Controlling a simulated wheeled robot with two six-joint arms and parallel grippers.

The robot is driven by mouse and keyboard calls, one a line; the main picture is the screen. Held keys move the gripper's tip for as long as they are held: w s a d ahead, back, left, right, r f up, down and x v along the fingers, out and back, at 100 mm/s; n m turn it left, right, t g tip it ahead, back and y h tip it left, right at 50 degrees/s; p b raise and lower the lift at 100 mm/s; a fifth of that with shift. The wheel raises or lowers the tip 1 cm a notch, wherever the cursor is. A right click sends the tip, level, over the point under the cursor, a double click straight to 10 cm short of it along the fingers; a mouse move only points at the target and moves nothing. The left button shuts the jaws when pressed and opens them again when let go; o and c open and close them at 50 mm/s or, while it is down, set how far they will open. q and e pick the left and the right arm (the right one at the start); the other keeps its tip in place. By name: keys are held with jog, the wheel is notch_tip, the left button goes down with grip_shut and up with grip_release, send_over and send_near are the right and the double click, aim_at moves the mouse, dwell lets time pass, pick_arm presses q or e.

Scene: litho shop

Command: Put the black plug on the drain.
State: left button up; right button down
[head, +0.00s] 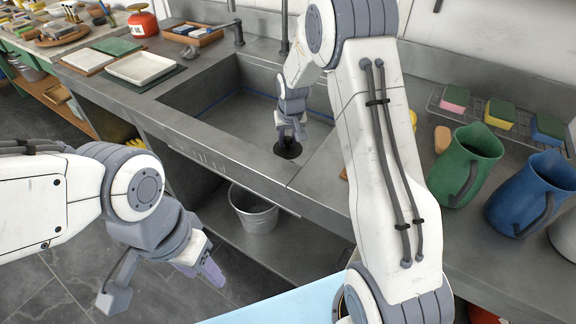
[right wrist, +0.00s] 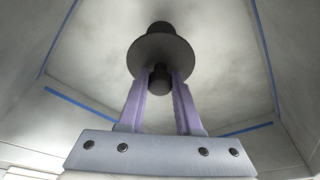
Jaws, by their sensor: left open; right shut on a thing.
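My right gripper (head: 290,132) reaches down into the steel sink (head: 232,118). It is shut on the knob of the black plug (head: 287,150), a dark round disc; the plug also shows in the right wrist view (right wrist: 160,54), held at the purple fingertips (right wrist: 160,82). A dark round shape (right wrist: 160,28) shows just past the disc; I cannot tell whether it is the drain or part of the plug. The drain is not clearly visible in the head view. My left gripper (head: 208,272) is open and empty, in front of the counter.
A green jug (head: 466,165) and a blue jug (head: 532,195) stand on the counter at right, near a rack of sponges (head: 500,112). White trays (head: 142,67) lie left of the sink. A metal bucket (head: 254,208) stands on the shelf below. Faucets rise behind the sink.

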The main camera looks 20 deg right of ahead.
aim_at(288, 157)
notch_tip(288, 157, down, 7)
jog(key=shift+f, duration=0.1)
dwell(0.3)
jog(key=shift+f, duration=0.15)
jog(key=c, duration=0.6)
grip_release()
